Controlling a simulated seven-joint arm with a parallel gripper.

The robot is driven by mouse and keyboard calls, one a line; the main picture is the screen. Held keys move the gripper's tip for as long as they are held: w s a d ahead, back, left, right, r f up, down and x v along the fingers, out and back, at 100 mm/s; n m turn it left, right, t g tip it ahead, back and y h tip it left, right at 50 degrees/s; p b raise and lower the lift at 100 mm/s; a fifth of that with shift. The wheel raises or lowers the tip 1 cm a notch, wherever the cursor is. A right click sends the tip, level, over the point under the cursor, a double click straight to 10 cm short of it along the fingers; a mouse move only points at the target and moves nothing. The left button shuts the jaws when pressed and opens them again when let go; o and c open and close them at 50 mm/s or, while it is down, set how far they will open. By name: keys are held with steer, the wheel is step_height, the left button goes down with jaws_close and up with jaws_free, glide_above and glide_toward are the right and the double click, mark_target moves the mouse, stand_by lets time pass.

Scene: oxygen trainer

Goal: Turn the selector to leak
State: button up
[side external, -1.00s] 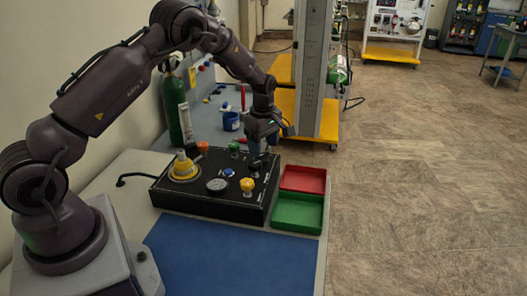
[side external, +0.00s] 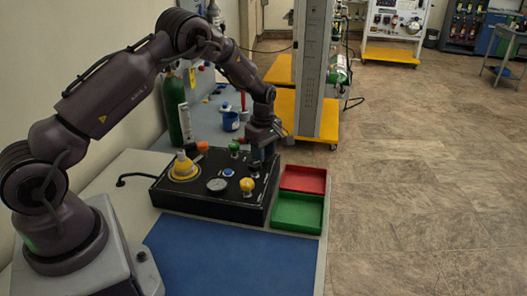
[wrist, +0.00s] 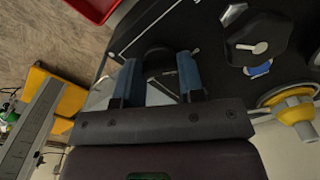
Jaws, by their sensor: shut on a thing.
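The black panel box (side external: 208,205) lies on the bench, with knobs, a gauge and a blue button on top. My gripper (wrist: 159,77) points down at the far right part of the panel; it also shows in the side view (side external: 263,152). Its two blue fingers are closed on either side of a dark round knob (wrist: 156,58), whose lower part and marking are partly hidden. A larger black faceted knob with a pale pointer (wrist: 258,46) sits to the right in the wrist view, apart from the fingers. I cannot read the panel labels.
A red tray (side external: 304,170) and a green tray (side external: 297,223) stand right of the panel. A yellow knob (side external: 247,185), a gauge (side external: 217,185) and a yellow-and-white dial (side external: 184,168) rise from it. A blue mat (side external: 225,255) in front is clear.

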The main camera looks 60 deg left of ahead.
steer(key=shift+m, duration=0.3)
steer(key=m, duration=0.4)
steer(key=shift+m, duration=0.3)
steer(key=m, duration=1.2)
steer(key=shift+m, duration=0.4)
steer(key=m, duration=0.5)
steer(key=shift+m, duration=0.3)
steer(key=o, duration=0.9)
steer(key=shift+o, duration=0.2)
